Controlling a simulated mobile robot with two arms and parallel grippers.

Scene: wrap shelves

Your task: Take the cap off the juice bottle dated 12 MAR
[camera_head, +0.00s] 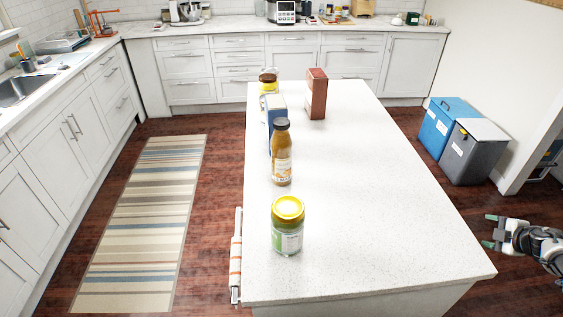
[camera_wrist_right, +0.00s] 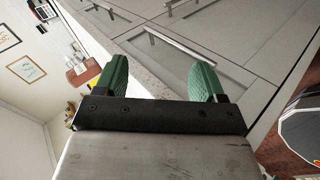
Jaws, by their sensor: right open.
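A juice bottle (camera_head: 282,155) with orange-brown contents and a dark brown cap (camera_head: 281,124) stands upright on the white island. Its label is too small to read, so I cannot tell the date. My right gripper (camera_head: 489,231) is at the right edge of the head view, off the island's right side and well away from the bottle. Its two green fingers are apart and empty, as the right wrist view also shows (camera_wrist_right: 160,76). My left gripper is not in view.
On the island (camera_head: 385,220), a glass jar with a yellow lid (camera_head: 288,225) stands in front of the bottle. Behind it are a blue box (camera_head: 275,113), another jar (camera_head: 268,83) and a reddish-brown carton (camera_head: 317,95). The island's right half is clear. Blue (camera_head: 437,127) and grey (camera_head: 473,154) bins stand right.

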